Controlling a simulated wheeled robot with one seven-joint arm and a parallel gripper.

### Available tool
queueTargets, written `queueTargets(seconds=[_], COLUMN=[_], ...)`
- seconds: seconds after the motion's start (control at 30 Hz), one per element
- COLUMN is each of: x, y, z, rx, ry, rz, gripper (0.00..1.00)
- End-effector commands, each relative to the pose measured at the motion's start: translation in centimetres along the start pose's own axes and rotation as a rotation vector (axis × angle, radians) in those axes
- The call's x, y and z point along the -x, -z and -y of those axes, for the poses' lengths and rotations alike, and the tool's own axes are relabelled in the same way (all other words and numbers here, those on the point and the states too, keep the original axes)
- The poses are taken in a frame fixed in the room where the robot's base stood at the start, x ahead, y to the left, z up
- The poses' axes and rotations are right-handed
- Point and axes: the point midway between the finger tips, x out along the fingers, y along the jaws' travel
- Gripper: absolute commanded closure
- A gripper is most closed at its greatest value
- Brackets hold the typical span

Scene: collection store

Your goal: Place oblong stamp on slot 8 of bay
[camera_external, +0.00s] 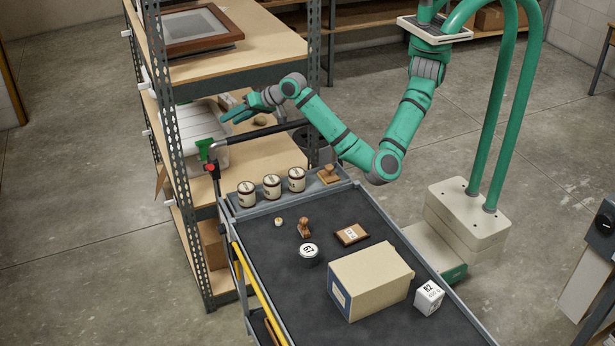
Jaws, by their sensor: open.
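My gripper (236,115) is open, at the left end of my outstretched arm, by the middle shelf of the rack and above the far end of the cart. Nothing shows between its fingers. A wooden stamp with a wide flat base and a knob handle (329,175) sits on the raised strip at the cart's far end, right of the jars. A second brown wooden stamp (305,228) stands upright on the dark cart top. I cannot tell for sure which one is the oblong stamp. No slot numbers are legible, and I cannot make out slot 8 or the bay.
Several labelled jars (271,187) line the strip. The cart top (272,255) also holds a small pale piece (278,222), a round tin (309,253), a wooden block (352,235), a large box (370,280) and a white cube (429,297). A white bin (196,135) stands on the rack.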

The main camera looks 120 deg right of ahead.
Motion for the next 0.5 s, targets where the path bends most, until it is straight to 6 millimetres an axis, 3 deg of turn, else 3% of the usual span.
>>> queueTargets(seconds=[0.27,0.37,0.47,0.5], x=[-1.1,-1.0,-0.1,0.6], y=[-4.2,-7.0,-11.5,-13.9], z=[0.8,0.7,0.0,-0.7], rx=[-0.159,-0.209,-0.263,-0.288], ry=[-0.05,-0.081,-0.147,-0.192], rz=[0.268,0.38,0.526,0.596], gripper=[0.58,0.58,0.58,0.58])
